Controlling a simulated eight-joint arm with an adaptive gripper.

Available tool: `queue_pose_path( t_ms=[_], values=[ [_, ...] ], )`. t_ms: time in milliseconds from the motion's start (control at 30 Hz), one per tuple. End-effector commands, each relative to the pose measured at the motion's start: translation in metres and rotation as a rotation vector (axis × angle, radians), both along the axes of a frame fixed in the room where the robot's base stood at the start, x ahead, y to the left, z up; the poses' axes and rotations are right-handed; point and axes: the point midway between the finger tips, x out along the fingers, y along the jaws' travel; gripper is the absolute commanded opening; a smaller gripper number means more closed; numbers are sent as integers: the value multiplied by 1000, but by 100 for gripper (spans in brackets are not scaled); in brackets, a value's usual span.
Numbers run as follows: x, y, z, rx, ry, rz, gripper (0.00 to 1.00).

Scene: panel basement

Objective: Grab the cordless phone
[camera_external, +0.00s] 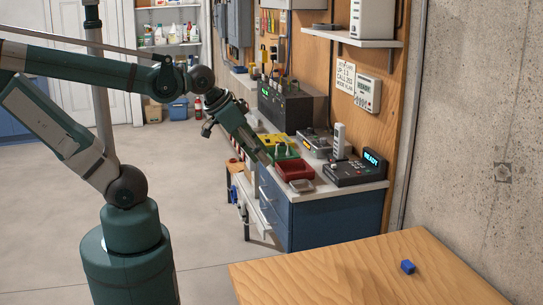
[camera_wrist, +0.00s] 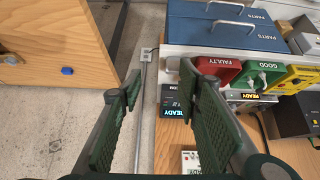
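In the external view, a pale upright handset that looks like the cordless phone (camera_external: 340,140) stands on the workbench, just behind a dark box with a lit READY display (camera_external: 355,171). My gripper (camera_external: 267,158) is in the air near the bench's front edge, left of the phone and clearly apart from it. In the wrist view my gripper (camera_wrist: 158,85) is open, with nothing between its fingers. I cannot make out the phone in the wrist view; the right finger covers part of the bench there.
A red bin (camera_external: 293,169) and green bin (camera_external: 279,144) sit on the bench near my gripper. A dark equipment box (camera_external: 285,106) stands farther back. The panelled wall (camera_external: 378,128) rises behind the bench. A wooden table (camera_external: 340,270) with a small blue block (camera_external: 407,266) is in front.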

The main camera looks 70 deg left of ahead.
Motion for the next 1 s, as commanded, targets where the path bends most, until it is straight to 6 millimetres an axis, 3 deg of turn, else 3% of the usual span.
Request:
queue_pose_path(
  t_ms=[533,1000],
  values=[
    [62,15,40,-135,98,204,34],
    [126,36,59,-257,194,409,34]
  ],
)
